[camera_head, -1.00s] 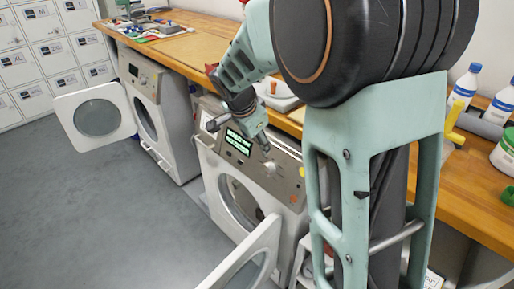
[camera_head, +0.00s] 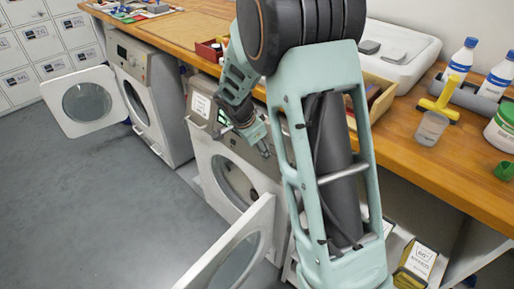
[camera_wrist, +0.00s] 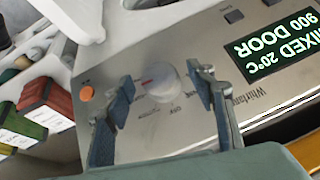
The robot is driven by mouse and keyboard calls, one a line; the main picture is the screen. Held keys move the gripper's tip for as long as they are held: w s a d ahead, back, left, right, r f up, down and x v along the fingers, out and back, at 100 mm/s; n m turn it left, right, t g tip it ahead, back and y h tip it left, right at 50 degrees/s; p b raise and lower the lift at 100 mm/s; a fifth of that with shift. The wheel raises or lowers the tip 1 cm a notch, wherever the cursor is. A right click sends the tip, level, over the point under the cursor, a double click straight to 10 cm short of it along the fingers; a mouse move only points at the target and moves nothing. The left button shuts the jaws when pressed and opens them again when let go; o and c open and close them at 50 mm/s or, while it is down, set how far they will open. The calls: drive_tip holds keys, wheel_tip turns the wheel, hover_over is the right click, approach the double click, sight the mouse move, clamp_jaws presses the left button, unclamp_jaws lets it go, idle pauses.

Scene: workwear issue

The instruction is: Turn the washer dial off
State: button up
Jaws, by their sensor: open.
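In the head view my gripper (camera_head: 262,146) is at the panel and the dial is hidden.
A second washer (camera_head: 150,100) with its door (camera_head: 87,102) open stands to the left. Boxes (camera_wrist: 45,100) lie beside the panel. The grey floor is clear.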

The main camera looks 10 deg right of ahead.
drive_tip(key=c, duration=1.2)
drive_tip(key=shift+o, duration=0.2)
